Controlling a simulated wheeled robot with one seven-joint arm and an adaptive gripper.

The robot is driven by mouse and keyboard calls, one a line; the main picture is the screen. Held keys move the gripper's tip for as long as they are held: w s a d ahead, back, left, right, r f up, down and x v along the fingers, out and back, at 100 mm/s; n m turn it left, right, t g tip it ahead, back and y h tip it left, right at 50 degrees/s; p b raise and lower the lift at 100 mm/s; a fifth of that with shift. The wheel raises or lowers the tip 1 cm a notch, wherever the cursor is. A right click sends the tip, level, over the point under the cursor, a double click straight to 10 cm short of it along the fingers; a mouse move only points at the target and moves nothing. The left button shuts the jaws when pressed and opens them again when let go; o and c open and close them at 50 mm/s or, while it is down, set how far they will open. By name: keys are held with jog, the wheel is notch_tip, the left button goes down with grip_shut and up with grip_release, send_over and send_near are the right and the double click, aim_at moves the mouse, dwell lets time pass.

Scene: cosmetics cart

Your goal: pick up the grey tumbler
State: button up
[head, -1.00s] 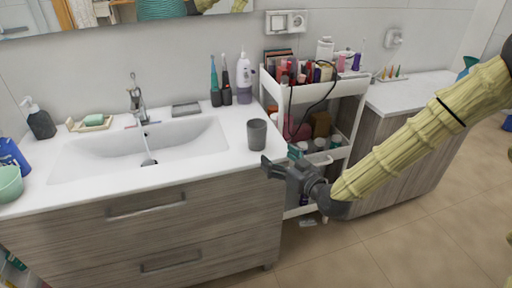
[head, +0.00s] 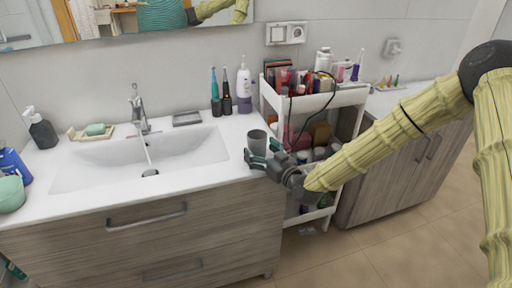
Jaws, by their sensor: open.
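The grey tumbler (head: 257,141) stands upright on the white counter, to the right of the sink, near the counter's front right corner. My gripper (head: 262,153) is open, with its fingers close in front of the tumbler and overlapping its lower right part in the head view. The lower part of the tumbler is partly hidden behind the fingers. I cannot tell whether the fingers touch it or stand on both sides of it.
The white cart (head: 318,103) with cosmetics stands just right of the counter, close behind my gripper. A white and purple bottle (head: 244,85) and electric toothbrushes (head: 222,98) stand behind the tumbler. The sink (head: 140,160) is to the left.

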jog(key=shift+x, duration=1.1)
jog(key=c, duration=1.1)
